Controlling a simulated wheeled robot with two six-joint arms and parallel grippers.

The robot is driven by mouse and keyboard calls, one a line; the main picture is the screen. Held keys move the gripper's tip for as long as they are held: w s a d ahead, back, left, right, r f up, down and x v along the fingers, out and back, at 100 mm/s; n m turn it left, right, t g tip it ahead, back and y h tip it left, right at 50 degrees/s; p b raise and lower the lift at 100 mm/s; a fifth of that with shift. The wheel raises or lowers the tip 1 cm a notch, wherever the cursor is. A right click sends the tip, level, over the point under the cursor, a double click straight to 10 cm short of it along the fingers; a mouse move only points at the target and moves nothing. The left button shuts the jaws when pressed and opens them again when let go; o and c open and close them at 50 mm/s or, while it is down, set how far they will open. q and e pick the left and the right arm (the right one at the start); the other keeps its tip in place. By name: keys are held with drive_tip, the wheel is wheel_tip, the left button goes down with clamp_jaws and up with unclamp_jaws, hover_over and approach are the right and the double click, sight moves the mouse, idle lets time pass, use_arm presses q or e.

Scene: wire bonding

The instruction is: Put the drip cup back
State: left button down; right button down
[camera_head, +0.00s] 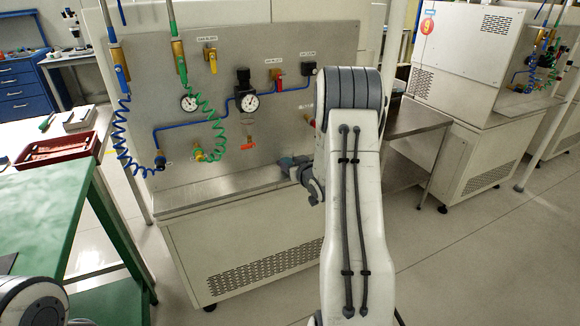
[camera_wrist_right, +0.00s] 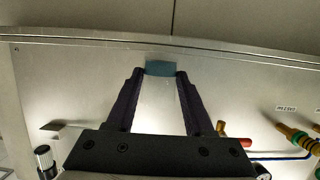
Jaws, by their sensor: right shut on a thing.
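My right gripper (camera_head: 290,165) is in front of the lower right of the steel panel, just above the ledge, partly hidden by my own forearm. In the right wrist view its two dark fingers (camera_wrist_right: 160,72) are closed on a small teal-blue piece, which looks like the drip cup (camera_wrist_right: 161,67). Only a thin strip of the cup shows between the fingertips; its shape and contents cannot be told. My left gripper is not in view.
The steel panel (camera_head: 330,45) carries gauges, valves and coiled blue and green hoses. A narrow ledge (camera_head: 215,192) runs along its foot. A green table (camera_head: 45,205) with a red tray (camera_head: 60,149) is at left. Floor at right is clear.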

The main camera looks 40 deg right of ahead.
drive_tip(key=shift+f, duration=0.5)
drive_tip(key=shift+r, duration=0.1)
drive_tip(key=shift+f, duration=0.25)
drive_tip(key=shift+c, duration=1.4)
unclamp_jaws()
drive_tip(key=shift+r, duration=0.1)
